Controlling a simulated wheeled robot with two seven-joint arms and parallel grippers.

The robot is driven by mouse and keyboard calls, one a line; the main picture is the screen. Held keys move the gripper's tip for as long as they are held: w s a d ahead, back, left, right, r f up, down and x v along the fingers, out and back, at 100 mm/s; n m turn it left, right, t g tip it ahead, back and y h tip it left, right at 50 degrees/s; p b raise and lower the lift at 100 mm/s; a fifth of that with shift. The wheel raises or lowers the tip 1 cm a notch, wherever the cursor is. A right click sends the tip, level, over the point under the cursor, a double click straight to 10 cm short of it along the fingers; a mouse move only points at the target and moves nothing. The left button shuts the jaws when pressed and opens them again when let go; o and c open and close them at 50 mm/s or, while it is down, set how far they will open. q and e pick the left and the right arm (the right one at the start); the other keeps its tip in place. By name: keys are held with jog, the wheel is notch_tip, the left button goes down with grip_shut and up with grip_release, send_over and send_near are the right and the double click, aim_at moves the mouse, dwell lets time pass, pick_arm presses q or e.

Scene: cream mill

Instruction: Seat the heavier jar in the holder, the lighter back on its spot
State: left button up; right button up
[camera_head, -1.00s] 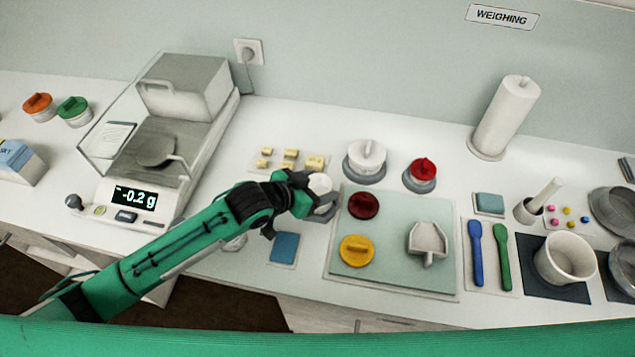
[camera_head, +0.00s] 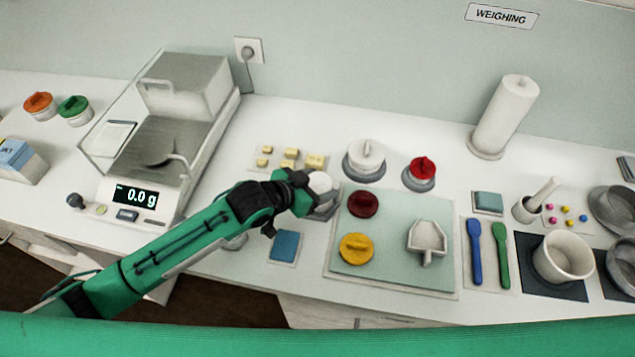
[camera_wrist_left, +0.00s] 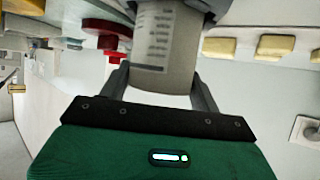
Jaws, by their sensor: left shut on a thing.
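My left gripper (camera_head: 318,203) is shut on a pale jar (camera_head: 320,182), just left of the green mat (camera_head: 392,278). In the left wrist view the held jar (camera_wrist_left: 166,52) is grey with printed graduation marks, between the two fingers; its far end is cut off by the frame. A red-lidded jar (camera_head: 422,174) stands on a grey round base behind the mat. The balance (camera_head: 150,150) at left reads 0.0 g. I cannot tell which jar is heavier. My right gripper is not in view.
Small yellow blocks (camera_head: 290,154) lie behind the gripper. Orange-lidded (camera_head: 39,106) and green-lidded (camera_head: 75,110) jars stand far left. A paper roll (camera_head: 507,115) stands at back right.

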pick_arm(q)
jog(key=o, duration=1.4)
jog(key=shift+c, duration=0.2)
jog(key=shift+a, duration=0.1)
jog(key=b+v, duration=0.3)
jog(key=v, duration=1)
jog(key=shift+s+a+r, duration=0.2)
